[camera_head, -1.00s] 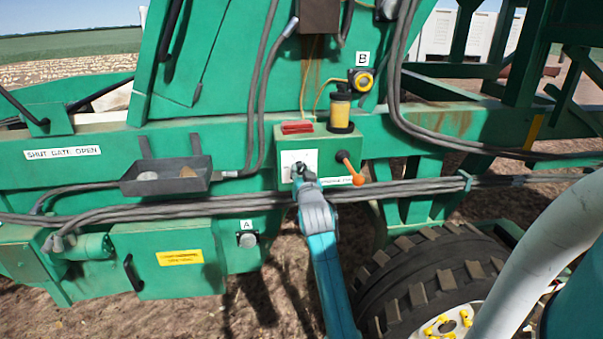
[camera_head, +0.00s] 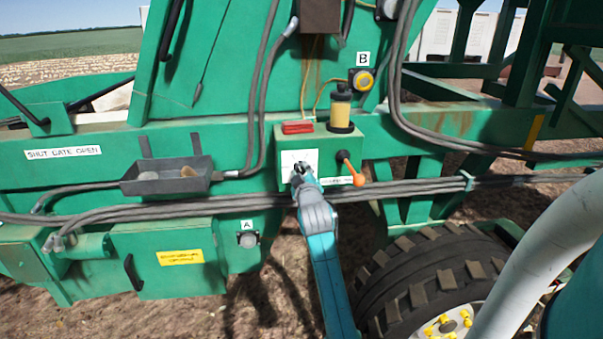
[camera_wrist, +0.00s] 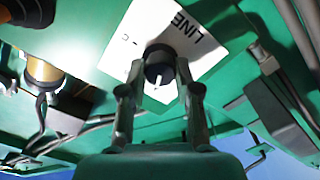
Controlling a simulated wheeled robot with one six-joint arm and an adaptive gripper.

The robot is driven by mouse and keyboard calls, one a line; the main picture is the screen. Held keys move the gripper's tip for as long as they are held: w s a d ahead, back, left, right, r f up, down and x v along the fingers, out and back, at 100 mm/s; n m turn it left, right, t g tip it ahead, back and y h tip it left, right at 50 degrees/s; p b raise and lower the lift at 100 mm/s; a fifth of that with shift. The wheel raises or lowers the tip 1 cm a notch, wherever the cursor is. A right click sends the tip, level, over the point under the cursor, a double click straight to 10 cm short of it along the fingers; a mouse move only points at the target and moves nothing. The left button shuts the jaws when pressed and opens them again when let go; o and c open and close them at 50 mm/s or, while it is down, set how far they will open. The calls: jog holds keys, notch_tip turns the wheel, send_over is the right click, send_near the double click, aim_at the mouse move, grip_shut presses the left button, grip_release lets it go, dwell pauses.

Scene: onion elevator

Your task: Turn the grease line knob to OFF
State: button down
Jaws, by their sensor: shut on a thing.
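The grease line knob (camera_wrist: 158,66) is a round dark knob on a white label plate (camera_wrist: 195,40) with "LINE" readable on it. A small white mark shows on the knob's face. My gripper (camera_wrist: 154,88) has one finger on each side of the knob and is shut on it. In the head view my gripper (camera_head: 299,172) reaches up to the white plate (camera_head: 292,158) on the green box and mostly hides the knob. I cannot tell which position the knob points to.
An orange-handled lever (camera_head: 350,168) sits just right of my gripper. A yellow grease reservoir (camera_head: 341,110) and a red block (camera_head: 297,127) are above. Grey hoses (camera_head: 400,190) run across below the box. A grey tray (camera_head: 165,178) is left, a large tyre (camera_head: 420,275) lower right.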

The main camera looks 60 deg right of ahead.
jog(key=n, duration=0.6)
jog(key=shift+n, duration=0.3)
jog(key=n, duration=0.6)
jog(key=shift+f, duration=0.1)
jog(key=shift+n, duration=0.4)
jog(key=c, duration=0.8)
grip_release()
jog(key=shift+a, duration=0.1)
jog(key=v, duration=1.2)
